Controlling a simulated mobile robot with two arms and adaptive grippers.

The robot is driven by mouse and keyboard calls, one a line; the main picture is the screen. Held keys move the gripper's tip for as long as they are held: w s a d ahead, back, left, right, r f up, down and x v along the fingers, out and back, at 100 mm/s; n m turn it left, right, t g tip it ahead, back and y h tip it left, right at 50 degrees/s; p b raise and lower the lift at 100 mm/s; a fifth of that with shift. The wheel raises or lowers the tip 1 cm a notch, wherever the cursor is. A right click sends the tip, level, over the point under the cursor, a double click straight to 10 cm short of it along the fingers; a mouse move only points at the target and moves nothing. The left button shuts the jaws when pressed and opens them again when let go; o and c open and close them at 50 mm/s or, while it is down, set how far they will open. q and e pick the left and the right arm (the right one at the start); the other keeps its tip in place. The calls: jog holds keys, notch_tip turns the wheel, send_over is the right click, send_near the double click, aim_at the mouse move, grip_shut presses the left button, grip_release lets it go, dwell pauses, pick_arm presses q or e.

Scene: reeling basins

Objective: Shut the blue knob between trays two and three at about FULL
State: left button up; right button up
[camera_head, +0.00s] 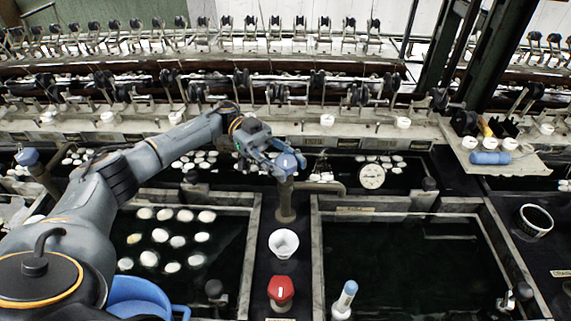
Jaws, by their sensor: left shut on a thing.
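The blue knob (287,164) sits on top of an upright brass-coloured valve pipe (285,205) on the divider between two dark water trays. My left gripper (276,158) reaches in from the left and is shut on this knob, its fingers covering part of it. The left tray (251,240) holds several white cocoons; the right tray (318,250) shows dark water and no cocoons. I cannot read a FULL mark near the knob. My right gripper is not in view.
Another blue knob (27,157) is at far left.

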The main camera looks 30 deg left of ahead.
aim_at(286, 160)
pick_arm(q)
jog(key=o, duration=1.2)
notch_tip(286, 160, up, 10)
jog(key=shift+r, duration=0.1)
